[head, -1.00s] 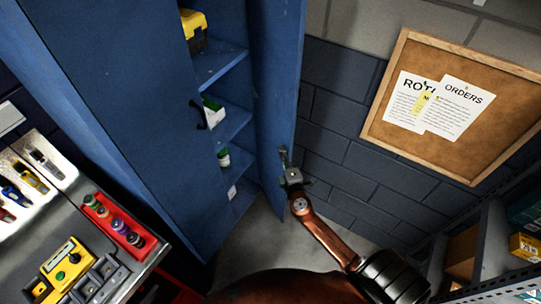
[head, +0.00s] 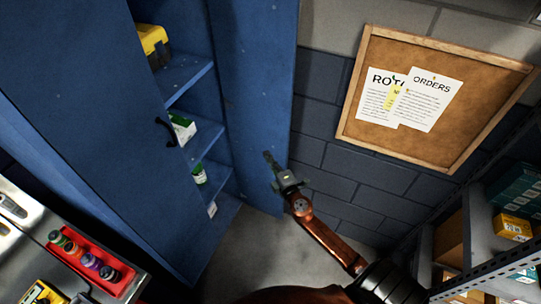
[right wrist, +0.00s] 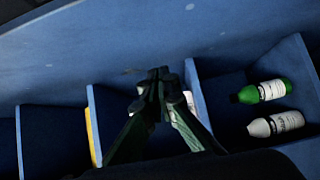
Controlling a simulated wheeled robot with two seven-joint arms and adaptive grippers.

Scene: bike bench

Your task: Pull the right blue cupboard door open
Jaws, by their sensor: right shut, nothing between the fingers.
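The blue cupboard (head: 190,85) stands open on the left. Its right blue door (head: 250,90) is swung out, with a broad blue face showing beside the shelves. The left door (head: 85,70), with a black handle (head: 165,132), also stands at an angle. My right gripper (head: 270,160) is shut and empty, its tips in front of the lower part of the right door. I cannot tell whether they touch it. In the right wrist view the shut fingers (right wrist: 156,82) lie between a plain blue panel and the shelves. The right door's handle is not visible. My left gripper is not in view.
A workbench with a red tray (head: 95,262) is at lower left. A cork board (head: 435,100) hangs on the wall; a metal rack (head: 475,235) stands at right.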

